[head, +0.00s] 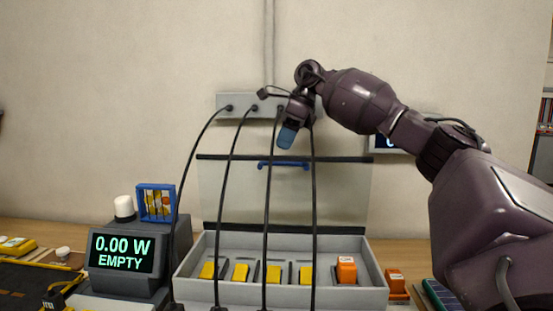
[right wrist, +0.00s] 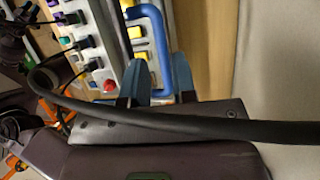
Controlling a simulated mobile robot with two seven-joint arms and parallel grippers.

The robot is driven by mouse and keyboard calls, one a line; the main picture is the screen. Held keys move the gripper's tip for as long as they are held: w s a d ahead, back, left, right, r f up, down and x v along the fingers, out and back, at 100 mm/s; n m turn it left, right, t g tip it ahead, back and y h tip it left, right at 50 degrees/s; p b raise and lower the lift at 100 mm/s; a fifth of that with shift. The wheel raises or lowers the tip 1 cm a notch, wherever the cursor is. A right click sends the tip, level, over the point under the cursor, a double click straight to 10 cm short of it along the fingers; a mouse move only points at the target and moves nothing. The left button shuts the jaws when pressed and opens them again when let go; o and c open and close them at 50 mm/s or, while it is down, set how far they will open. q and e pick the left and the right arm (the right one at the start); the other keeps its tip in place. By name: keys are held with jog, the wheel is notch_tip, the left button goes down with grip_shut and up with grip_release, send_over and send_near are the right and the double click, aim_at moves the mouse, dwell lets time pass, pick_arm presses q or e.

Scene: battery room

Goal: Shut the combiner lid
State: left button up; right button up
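The combiner box (head: 380,292) is a grey open tray on the bench. Its pale lid (head: 345,195) stands raised behind it against the wall, with dark top and bottom edges. A blue bar handle (head: 264,164) is near the lid's top edge; it also shows in the right wrist view (right wrist: 160,35). My right gripper (head: 286,140) points down, its blue fingertips just above the handle in the head view. In the right wrist view its fingers (right wrist: 158,78) are apart, with the handle by the gap; contact cannot be told. My left gripper is out of view.
Several black cables hang from a grey wall box (head: 235,101) down across the lid and tray. Yellow blocks (head: 274,273) and an orange block (head: 346,270) sit inside the tray. A display (head: 121,250) reading "0.00 W EMPTY" stands left; another orange block (head: 396,283) is right.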

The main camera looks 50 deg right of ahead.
jog(key=shift+x, duration=2.1)
grip_shut()
